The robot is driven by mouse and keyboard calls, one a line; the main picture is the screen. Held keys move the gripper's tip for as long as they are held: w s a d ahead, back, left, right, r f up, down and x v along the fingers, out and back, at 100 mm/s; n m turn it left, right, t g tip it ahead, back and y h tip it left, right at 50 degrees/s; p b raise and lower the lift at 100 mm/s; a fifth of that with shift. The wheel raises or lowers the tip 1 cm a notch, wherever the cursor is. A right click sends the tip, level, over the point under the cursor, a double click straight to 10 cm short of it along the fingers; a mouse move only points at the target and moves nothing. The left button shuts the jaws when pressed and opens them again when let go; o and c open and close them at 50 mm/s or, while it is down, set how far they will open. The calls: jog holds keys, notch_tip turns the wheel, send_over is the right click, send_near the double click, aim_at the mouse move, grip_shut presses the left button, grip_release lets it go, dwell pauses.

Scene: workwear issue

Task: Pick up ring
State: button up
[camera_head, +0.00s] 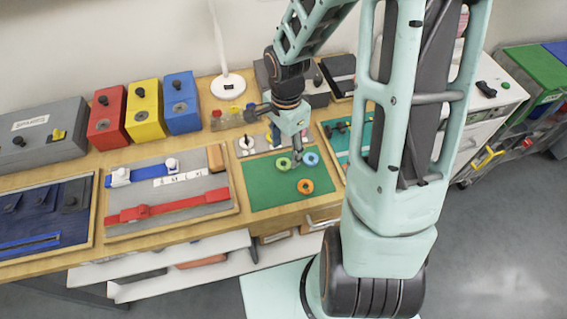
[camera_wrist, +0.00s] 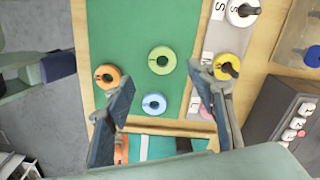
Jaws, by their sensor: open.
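Three rings lie flat on the green mat (camera_head: 262,190): a green ring (camera_head: 283,164), a blue ring (camera_head: 311,159) and an orange ring (camera_head: 305,186). In the wrist view, the green ring (camera_wrist: 161,60) lies just beyond my fingertips, the blue ring (camera_wrist: 154,105) shows between the fingers, and the orange ring (camera_wrist: 107,76) is beside the left finger. My gripper (camera_head: 298,156) is over the mat near the green and blue rings. In the wrist view, my gripper (camera_wrist: 159,76) is open with nothing held. Its exact height above the rings is hard to judge.
Beside the mat, a white ring (camera_wrist: 242,12) and a yellow ring (camera_wrist: 228,67) sit around dark pegs. A grey tray with a red strap (camera_head: 175,207) lies left of the mat. Red (camera_head: 106,117), yellow (camera_head: 146,110) and blue (camera_head: 182,103) boxes stand behind.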

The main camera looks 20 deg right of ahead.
aim_at(283, 165)
jog(key=shift+w+a+f, duration=0.1)
jog(key=shift+a+f, duration=0.05)
jog(key=shift+f, duration=1.1)
jog(key=shift+w+a+f, duration=0.1)
jog(key=shift+a+f, duration=0.05)
jog(key=shift+f, duration=1.05)
jog(key=c, duration=0.8)
